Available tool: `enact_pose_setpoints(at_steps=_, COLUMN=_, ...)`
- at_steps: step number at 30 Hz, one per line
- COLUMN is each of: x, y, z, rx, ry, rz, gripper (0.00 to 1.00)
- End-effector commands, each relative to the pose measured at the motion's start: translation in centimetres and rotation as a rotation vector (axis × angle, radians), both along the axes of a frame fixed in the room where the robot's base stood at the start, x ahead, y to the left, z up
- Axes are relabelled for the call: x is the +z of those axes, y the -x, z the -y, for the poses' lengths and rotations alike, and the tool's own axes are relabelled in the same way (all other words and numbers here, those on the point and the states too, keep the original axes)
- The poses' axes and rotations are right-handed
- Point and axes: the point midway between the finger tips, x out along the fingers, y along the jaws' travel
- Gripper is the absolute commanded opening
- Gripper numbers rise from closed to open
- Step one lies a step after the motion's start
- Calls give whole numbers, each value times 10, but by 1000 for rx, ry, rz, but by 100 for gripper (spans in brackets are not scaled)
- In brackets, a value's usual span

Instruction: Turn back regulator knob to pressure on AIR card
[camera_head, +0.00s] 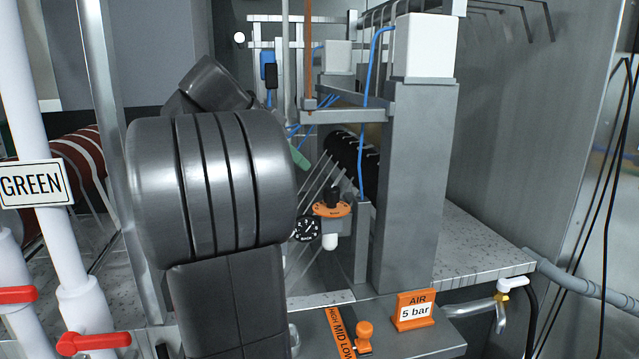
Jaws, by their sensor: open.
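The regulator (331,211) has an orange collar, a black knob (332,194) on top and a pale bowl (330,241) below. It is mounted left of a grey post, near the middle of the picture. A round black gauge (306,229) with white markings sits at its left; the needle reading is too small to tell. The orange AIR card (415,310) stands at the front right and reads "5 bar". My dark arm links fill the left middle, close to the gauge's left side in the picture. My gripper is not visible.
A thick grey column (413,190) rises right of the regulator. An orange lever (363,335) stands beside a HIGH/MID/LOW label (342,335) at the front. Blue hoses (366,110) hang above. A GREEN sign (33,184) and red valve handles (93,341) are at left.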

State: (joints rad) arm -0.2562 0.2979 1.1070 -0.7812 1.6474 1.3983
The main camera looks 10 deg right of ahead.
Motion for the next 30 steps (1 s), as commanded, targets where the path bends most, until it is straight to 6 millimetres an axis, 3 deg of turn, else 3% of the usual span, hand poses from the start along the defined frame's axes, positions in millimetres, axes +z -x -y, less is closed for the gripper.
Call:
enact_pose_setpoints(at_steps=5, x=-4, y=-4, z=8, rx=-16, ry=4, rz=13, gripper=55)
enact_pose_setpoints(at_steps=21, x=-78, y=-26, z=78, rx=-13, ry=3, rz=8, gripper=55)
enact_pose_setpoints(at_steps=30, x=-94, y=-31, z=92, rx=-11, ry=1, rz=12, gripper=55)
